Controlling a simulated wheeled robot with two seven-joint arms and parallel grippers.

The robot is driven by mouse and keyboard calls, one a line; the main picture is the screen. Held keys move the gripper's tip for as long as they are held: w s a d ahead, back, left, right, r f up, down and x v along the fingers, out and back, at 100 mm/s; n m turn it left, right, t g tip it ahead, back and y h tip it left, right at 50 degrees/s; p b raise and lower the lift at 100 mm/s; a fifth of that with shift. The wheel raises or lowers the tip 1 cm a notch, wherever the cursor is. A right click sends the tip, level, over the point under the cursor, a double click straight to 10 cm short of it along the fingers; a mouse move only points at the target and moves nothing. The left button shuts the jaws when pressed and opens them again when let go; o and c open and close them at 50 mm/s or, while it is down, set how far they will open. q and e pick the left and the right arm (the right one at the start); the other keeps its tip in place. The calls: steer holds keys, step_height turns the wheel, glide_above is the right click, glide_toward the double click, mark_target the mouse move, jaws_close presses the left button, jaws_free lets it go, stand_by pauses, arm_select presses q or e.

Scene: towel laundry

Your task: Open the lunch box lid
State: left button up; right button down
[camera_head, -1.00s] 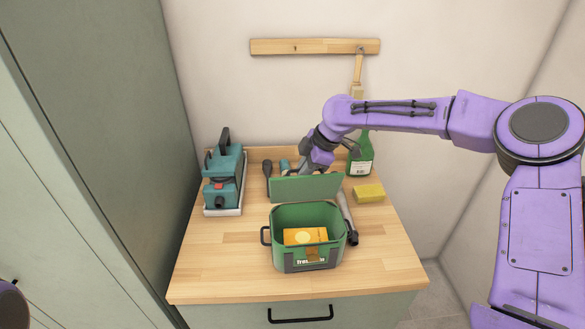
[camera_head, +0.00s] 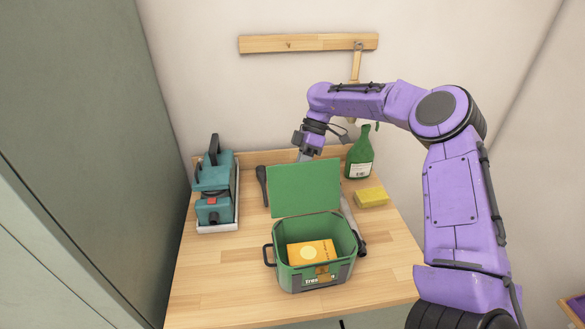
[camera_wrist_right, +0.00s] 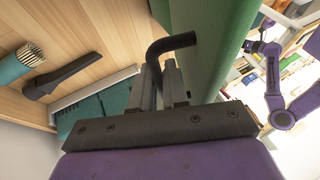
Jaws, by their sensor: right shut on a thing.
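The green lunch box (camera_head: 345,240) stands on the wooden worktop with its lid (camera_head: 305,188) raised at the back, nearly upright. A yellow-orange box (camera_head: 312,252) with a pale round mark lies inside it. My right gripper (camera_head: 304,157) is behind the raised lid, its fingertips partly hidden. In the right wrist view my gripper (camera_wrist_right: 172,80) is shut on a bent black handle (camera_wrist_right: 172,43) beside the green lid (camera_wrist_right: 212,45). My left gripper cannot be made out in either view.
A teal power tool (camera_head: 213,190) on a pale tray stands at the left. A dark-handled tool (camera_head: 262,185) lies behind the box. A green bottle (camera_head: 360,155) and a yellow sponge (camera_head: 371,197) are at the right. The front left worktop (camera_head: 215,275) is clear.

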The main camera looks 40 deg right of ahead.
steer(key=shift+w+f, duration=0.15)
steer(key=shift+w, duration=0.05)
stand_by(0.3)
steer(key=c, duration=1.5)
jaws_free()
steer(key=shift+d, duration=0.1)
steer(key=v, duration=1)
steer(key=shift+d+r, duration=0.1)
steer(key=shift+r, duration=0.15)
